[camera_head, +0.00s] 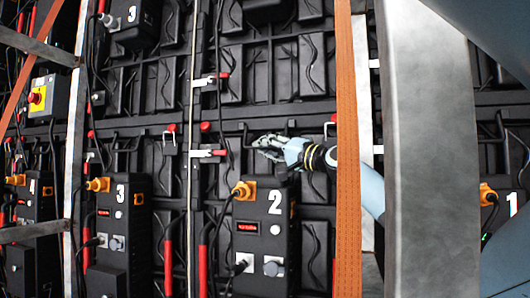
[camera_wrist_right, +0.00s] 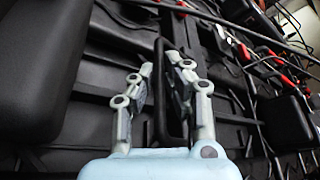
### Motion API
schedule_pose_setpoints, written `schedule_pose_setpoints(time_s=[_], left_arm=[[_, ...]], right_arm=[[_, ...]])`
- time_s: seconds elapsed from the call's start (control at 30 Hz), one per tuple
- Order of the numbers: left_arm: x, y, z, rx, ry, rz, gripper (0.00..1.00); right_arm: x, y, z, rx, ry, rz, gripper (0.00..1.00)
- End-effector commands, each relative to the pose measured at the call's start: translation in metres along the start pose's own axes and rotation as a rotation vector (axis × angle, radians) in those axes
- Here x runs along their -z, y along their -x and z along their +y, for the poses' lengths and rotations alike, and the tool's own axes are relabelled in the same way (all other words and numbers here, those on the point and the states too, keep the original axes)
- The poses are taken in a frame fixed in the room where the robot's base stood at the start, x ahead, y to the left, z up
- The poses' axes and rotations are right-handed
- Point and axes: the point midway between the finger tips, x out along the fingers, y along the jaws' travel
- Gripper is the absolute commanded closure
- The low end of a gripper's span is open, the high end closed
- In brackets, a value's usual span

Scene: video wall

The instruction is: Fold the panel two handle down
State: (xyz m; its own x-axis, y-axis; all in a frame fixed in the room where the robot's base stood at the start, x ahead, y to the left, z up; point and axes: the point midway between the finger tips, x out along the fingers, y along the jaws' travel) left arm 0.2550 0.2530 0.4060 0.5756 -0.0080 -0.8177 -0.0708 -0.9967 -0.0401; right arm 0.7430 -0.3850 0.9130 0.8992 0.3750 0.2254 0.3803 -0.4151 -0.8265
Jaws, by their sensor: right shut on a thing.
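The panel two module (camera_head: 265,240) is a black box marked 2 with an orange plug, mounted on the wall of black panels. Above it is the panel two handle, a thin black bar (camera_head: 245,133). My right gripper (camera_head: 268,147) reaches in from the right and is shut on this handle. In the right wrist view, the handle (camera_wrist_right: 160,90) runs between the two grey fingers of the right gripper (camera_wrist_right: 162,78). The fingers hide part of it. My left gripper is in neither view.
An orange strap (camera_head: 347,150) and a wide grey metal beam (camera_head: 430,150) stand in front of the wall near my right arm. Modules marked 3 (camera_head: 118,230) and 1 (camera_head: 505,205) flank module 2. Black cables and red-tipped latches (camera_head: 208,153) lie left of the gripper.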

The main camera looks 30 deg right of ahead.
Motion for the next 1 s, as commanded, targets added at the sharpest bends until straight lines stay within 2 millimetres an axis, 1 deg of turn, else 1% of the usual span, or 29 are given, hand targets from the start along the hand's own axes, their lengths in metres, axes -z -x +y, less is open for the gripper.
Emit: schedule_pose_setpoints(time_s=[0.03,0.43,0.47,0.6,0.63,0.9,1.0], left_arm=[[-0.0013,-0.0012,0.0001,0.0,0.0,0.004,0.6],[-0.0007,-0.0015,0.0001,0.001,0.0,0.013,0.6],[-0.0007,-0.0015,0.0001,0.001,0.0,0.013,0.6],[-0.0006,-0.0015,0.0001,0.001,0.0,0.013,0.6],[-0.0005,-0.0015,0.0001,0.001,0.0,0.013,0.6],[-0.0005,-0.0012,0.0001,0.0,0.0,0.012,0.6],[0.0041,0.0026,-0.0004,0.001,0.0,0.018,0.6]], right_arm=[[-0.0004,0.0003,0.0025,-0.003,0.002,-0.001,1.0],[0.0008,0.0001,0.0015,-0.002,0.004,0.001,1.0],[0.0008,0.0001,0.0015,-0.002,0.004,0.001,0.87],[0.0007,0.0001,0.0012,-0.001,0.004,0.001,0.68],[0.0007,0.0001,0.0011,-0.001,0.004,0.001,0.67],[0.0008,0.0,0.0006,-0.001,0.003,0.001,0.67],[0.0015,0.0,-0.0023,-0.003,-0.007,0.002,0.67]])
